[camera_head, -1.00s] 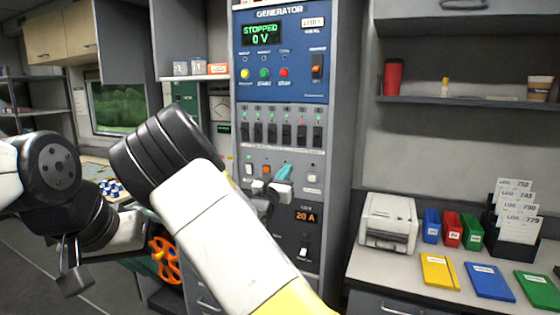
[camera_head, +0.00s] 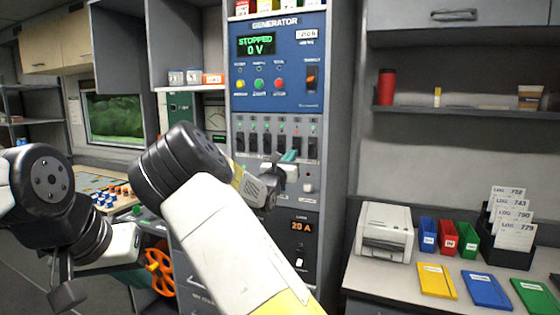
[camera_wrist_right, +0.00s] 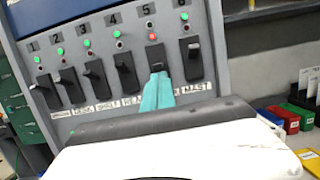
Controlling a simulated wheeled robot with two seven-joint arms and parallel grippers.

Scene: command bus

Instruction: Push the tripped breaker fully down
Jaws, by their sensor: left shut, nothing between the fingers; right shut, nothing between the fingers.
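The breaker row is on the grey panel (camera_head: 228,150) of the generator cabinet. In the right wrist view, breaker 5 (camera_wrist_right: 156,57) has a red lamp (camera_wrist_right: 153,37) above it, while the other breakers, such as breaker 6 (camera_wrist_right: 191,58) and breaker 4 (camera_wrist_right: 125,75), show green lamps. My right gripper (camera_wrist_right: 157,92) is shut and empty; its teal fingertips are at the lower part of breaker 5 and hide some of its handle. I cannot tell whether they touch. In the head view, the right gripper (camera_head: 289,157) is by the row's lower right. My left gripper (camera_head: 68,293) is shut, low at left, away from the panel.
Above the breakers is the blue generator panel (camera_head: 280,60) reading STOPPED, 0 V. Below them are small switches and a 20 A display (camera_head: 303,226). A counter at right holds a printer (camera_head: 385,232), binders and card trays. An orange wheel (camera_head: 160,272) is at lower left.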

